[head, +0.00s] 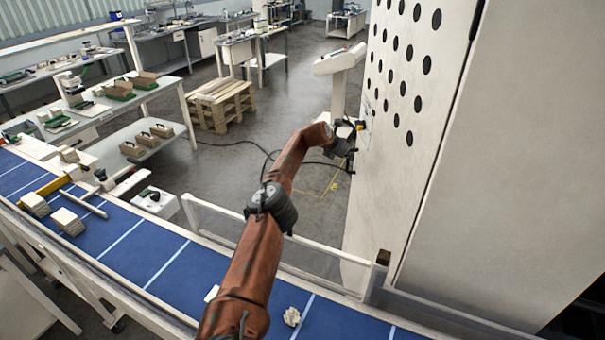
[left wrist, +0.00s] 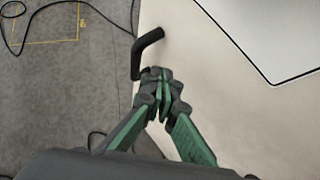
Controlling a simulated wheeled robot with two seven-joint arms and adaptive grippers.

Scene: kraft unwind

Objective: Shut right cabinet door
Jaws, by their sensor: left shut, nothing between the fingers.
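A tall white cabinet (head: 520,190) fills the right of the head view. Its panel with black round holes (head: 395,170) faces left, and a dark seam separates it from the plain face. I cannot tell for sure which panel is the right door. My left gripper (head: 357,130) is at the far edge of the holed panel, its fingers partly hidden by the wrist. In the left wrist view the left gripper (left wrist: 160,76) is shut and empty, its tips beside a black bent handle (left wrist: 147,50) on a pale panel (left wrist: 210,85). Whether they touch is unclear.
A wooden pallet (head: 220,105) and workbenches stand behind. Cables lie on the open grey floor.

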